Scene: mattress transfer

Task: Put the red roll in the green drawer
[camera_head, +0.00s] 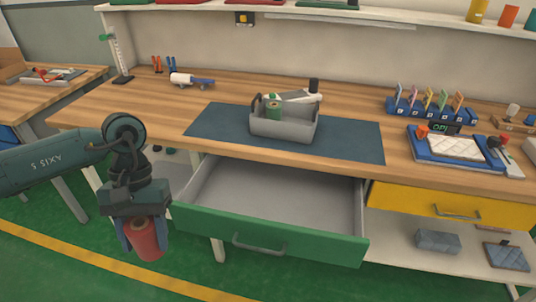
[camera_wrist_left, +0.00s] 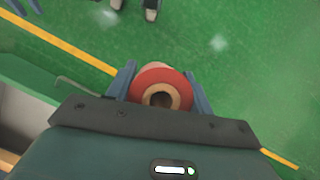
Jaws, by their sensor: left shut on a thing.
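The red roll (camera_head: 147,239) is between the fingers of my left gripper (camera_head: 143,236), which is shut on it in front of the workbench, left of the drawer. The left wrist view shows the roll (camera_wrist_left: 160,88) end-on, with its tan core and dark hole, between the two blue fingers of the gripper (camera_wrist_left: 160,95). The green drawer (camera_head: 305,243) is pulled open under the bench, and its grey inside (camera_head: 275,192) looks empty. The drawer's edge also shows at the left of the left wrist view (camera_wrist_left: 25,75). My right gripper is not in view.
A grey bin (camera_head: 285,128) holding a green roll and other items stands on the dark mat (camera_head: 210,122). A shut yellow drawer (camera_head: 440,202) is right of the green one. A side table (camera_head: 75,88) stands at left. The green floor in front is open.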

